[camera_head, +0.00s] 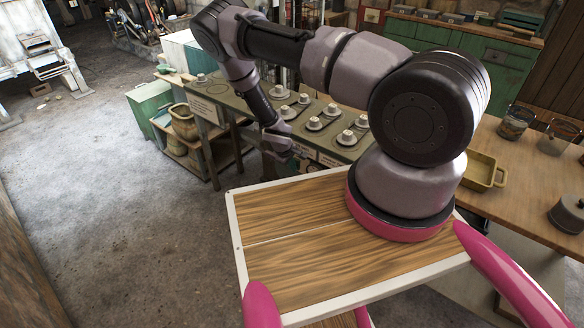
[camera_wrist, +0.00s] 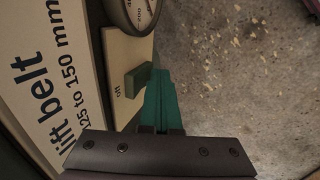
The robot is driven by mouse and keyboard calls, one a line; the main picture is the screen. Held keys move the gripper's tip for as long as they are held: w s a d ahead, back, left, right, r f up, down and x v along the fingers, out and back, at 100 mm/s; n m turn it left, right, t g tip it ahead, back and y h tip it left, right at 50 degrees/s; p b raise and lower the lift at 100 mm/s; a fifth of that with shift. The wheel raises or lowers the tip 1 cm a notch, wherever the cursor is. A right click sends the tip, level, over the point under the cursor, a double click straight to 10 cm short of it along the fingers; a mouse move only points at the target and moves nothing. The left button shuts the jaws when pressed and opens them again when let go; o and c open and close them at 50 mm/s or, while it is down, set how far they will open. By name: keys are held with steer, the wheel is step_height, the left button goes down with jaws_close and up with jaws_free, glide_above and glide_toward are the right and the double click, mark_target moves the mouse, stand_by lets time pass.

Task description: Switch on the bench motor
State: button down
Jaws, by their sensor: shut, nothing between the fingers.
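In the wrist view a cream plate (camera_wrist: 118,62) carries the word "off" beside a small dark green block (camera_wrist: 137,82), which looks like the switch lever. My gripper's teal fingers (camera_wrist: 158,78) are shut and empty. Their tips are just right of the green block; I cannot tell whether they touch it. In the head view my gripper (camera_head: 298,152) is low at the front edge of the grey-green bench (camera_head: 235,104), with the arm above it. The switch does not show clearly there, and I cannot make out the motor.
A round dial gauge (camera_wrist: 138,14) is above the plate. A white sign (camera_wrist: 50,80) reading "lift belt 125 to 150 mm" is to its left. Several pale round pieces stand on the bench. Open concrete floor (camera_head: 120,200) lies left; a wooden table (camera_head: 520,165) stands right.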

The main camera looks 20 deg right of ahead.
steer(key=shift+d, duration=0.1)
steer(key=shift+r, duration=0.15)
steer(key=shift+r, duration=0.65)
steer(key=shift+w, duration=0.1)
